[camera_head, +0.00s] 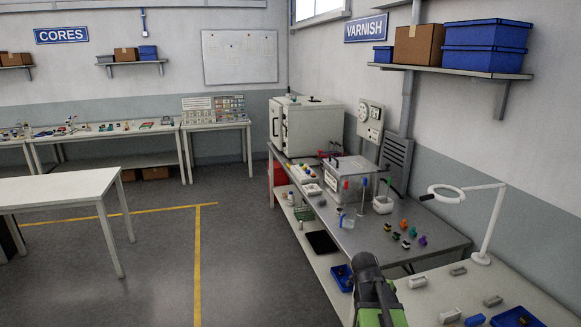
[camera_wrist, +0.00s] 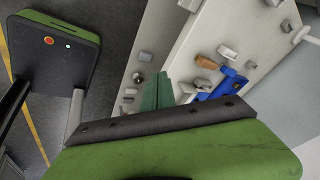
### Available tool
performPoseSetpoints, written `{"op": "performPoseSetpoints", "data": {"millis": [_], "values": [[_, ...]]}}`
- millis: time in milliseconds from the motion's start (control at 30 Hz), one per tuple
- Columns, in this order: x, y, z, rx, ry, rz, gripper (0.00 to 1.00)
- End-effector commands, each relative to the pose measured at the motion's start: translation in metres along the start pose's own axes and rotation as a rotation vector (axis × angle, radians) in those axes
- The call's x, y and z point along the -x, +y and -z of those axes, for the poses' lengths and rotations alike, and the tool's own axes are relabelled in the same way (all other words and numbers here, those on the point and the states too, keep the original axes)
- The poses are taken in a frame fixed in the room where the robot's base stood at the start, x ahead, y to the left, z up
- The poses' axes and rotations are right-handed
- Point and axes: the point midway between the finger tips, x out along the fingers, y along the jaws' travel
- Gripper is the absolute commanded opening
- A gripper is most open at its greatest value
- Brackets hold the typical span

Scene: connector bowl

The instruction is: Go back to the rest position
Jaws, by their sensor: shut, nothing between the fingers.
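My gripper (camera_wrist: 158,88) shows in the wrist view as two green fingers pressed together, with nothing between them. It is above a pale worktop (camera_wrist: 205,40) that holds small grey parts. Part of my arm, black and green, shows at the bottom of the head view, in front of the right-hand benches. The fingertips cannot be made out in the head view. A blue item with a brown part (camera_wrist: 210,62) lies to the right of the fingers in the wrist view.
The white bench (camera_head: 420,300) at lower right holds grey blocks, blue trays (camera_head: 515,318) and a ring lamp (camera_head: 482,258). Open floor (camera_head: 250,270) lies left, before a white table (camera_head: 60,190).

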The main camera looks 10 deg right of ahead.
Motion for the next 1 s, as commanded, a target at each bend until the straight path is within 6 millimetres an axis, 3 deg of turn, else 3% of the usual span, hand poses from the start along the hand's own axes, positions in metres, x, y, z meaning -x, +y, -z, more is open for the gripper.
{"op": "performPoseSetpoints", "data": {"millis": [33, 100, 200, 333, 500, 700, 1000], "values": [[0.011, 0.025, -0.03, 0.164, -0.048, -0.004, 0.0], [0.028, 0.06, -0.069, 0.461, -0.127, -0.008, 0.0], [0.046, 0.103, -0.106, 0.889, -0.232, 0.007, 0.0], [0.062, 0.143, -0.132, 1.415, -0.362, 0.066, 0.0], [0.07, 0.165, -0.141, 1.967, -0.481, 0.198, 0.0], [0.072, 0.167, -0.144, 2.294, -0.496, 0.303, 0.0], [0.071, 0.166, -0.143, 2.329, -0.492, 0.314, 0.0]]}}
